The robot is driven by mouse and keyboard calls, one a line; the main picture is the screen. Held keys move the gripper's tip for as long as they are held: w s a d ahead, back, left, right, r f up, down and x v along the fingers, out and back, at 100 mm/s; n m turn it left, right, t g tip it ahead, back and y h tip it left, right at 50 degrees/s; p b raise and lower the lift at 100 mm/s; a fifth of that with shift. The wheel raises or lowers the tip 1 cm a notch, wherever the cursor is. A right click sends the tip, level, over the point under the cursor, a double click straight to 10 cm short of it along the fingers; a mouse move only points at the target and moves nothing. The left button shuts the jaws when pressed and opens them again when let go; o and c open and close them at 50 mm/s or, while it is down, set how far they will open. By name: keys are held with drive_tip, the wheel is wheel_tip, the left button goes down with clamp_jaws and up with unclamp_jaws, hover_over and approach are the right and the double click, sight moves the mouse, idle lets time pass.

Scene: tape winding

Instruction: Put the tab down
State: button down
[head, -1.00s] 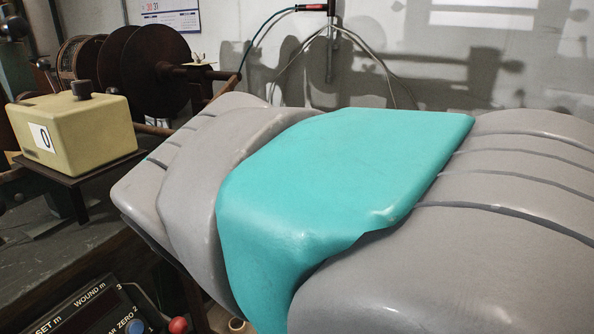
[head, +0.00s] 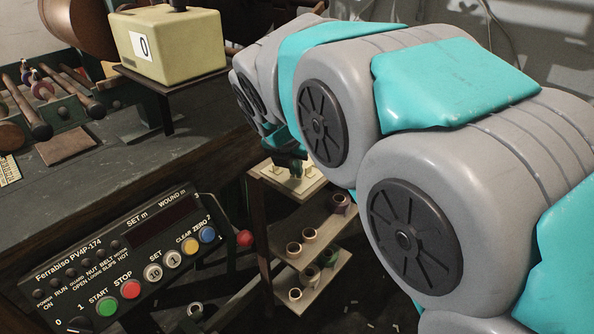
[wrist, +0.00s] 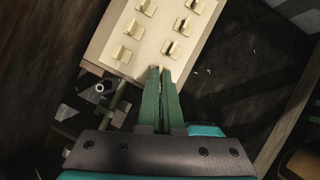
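My gripper (wrist: 160,74) is at the lower edge of a pale board (wrist: 108,44) in the wrist view. Several small cream tabs (wrist: 133,28) stand on this board in two columns, and one tab (wrist: 171,48) is just beyond the fingertips. The two green fingers are nearly together. A thin pale sliver shows between their tips, and I cannot tell whether it is a held tab or the board behind. In the head view the board (head: 312,184) tops a small shelf stand, with my gripper (head: 294,165) low over it, partly behind my arm.
A control panel (head: 125,255) with coloured buttons and a red knob (head: 244,238) stands left of the shelf stand. Small rolls (head: 294,249) sit on the lower shelves (head: 318,238).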

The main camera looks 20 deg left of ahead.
drive_tip(key=shift+f, duration=0.85)
drive_tip(key=shift+f, duration=0.1)
drive_tip(key=c, duration=1.1)
unclamp_jaws()
drive_tip(key=v, duration=1.2)
drive_tip(key=s+d+f+m+g+h, duration=0.1)
drive_tip(key=s+d+f+m, duration=0.15)
drive_tip(key=d+m, duration=0.45)
drive_tip(key=s+d+f+m+g, duration=0.2)
drive_tip(key=d+f+m, duration=0.2)
drive_tip(key=d, duration=0.5)
drive_tip(key=s+d+f+m+g+h, duration=0.1)
drive_tip(key=s+d+f+m, duration=0.15)
drive_tip(key=d+m, duration=0.4)
drive_tip(key=s+d+f+m+g, duration=0.1)
drive_tip(key=s+d+f+m, duration=0.2)
drive_tip(key=s+m, duration=0.2)
drive_tip(key=s+d+f+m+g+y, duration=0.1)
drive_tip(key=s+d+f+m, duration=0.3)
drive_tip(key=s+m, duration=0.2)
drive_tip(key=s+d+f+m+g+y, duration=0.1)
drive_tip(key=s+d+f+m, duration=0.2)
drive_tip(key=s+m, duration=0.3)
drive_tip(key=shift+d+f+m+b, duration=0.2)
drive_tip(key=shift+m+b, duration=0.1)
drive_tip(key=shift+m, duration=0.45)
